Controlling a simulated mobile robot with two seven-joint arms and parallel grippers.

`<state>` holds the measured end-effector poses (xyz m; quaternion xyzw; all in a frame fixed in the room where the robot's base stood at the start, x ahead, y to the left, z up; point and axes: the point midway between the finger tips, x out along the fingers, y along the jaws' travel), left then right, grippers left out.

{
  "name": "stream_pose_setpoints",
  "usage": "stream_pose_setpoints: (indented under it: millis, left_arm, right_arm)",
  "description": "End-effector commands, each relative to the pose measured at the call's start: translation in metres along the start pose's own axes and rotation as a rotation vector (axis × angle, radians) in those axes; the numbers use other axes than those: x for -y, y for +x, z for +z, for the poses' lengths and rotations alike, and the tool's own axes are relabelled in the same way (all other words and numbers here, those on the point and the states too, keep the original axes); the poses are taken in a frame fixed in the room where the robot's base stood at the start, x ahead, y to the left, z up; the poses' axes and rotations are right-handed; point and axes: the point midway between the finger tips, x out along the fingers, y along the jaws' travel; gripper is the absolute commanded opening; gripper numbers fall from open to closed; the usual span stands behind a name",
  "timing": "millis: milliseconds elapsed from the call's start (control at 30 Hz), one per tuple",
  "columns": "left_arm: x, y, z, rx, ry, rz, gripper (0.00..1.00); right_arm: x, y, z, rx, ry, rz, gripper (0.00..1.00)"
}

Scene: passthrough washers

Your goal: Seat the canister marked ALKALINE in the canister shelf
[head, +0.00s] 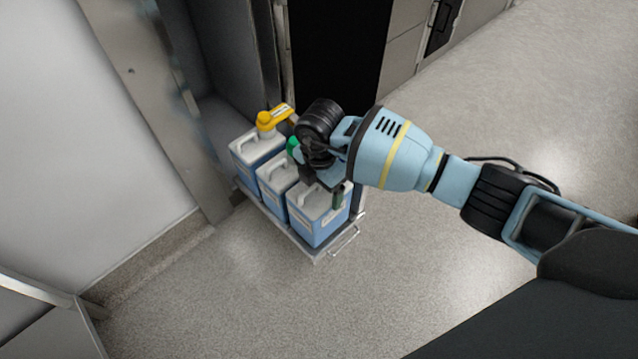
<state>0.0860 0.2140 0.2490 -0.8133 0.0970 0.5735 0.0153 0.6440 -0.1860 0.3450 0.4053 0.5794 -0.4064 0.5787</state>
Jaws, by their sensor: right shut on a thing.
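Three white-and-blue canisters stand in a row on a low metal canister shelf (318,257). The far canister (250,152) has a yellow pump-like cap. The middle canister (272,185) shows a white handle. The near canister (312,224) is upright at the shelf's front end. My right gripper (325,188) is over the near canister's top and appears shut on it; my wrist hides the exact contact. A green cap (293,147) shows just behind my gripper. The labels are too small to read, so I cannot tell which canister is marked ALKALINE. My left gripper is not in view.
A metal wall post (165,120) and a grey cabinet recess (222,125) stand close to the shelf's left and back. Speckled floor (230,310) is clear in front and to the right.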

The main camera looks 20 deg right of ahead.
Motion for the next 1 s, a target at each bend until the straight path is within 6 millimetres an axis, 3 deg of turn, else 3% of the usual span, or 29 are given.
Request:
stream_pose_setpoints:
  millis: [1000]
  left_arm:
    - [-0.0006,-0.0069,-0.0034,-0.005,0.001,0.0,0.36]
  right_arm:
    - [-0.0036,-0.0068,-0.0008,-0.001,-0.002,0.012,0.15]
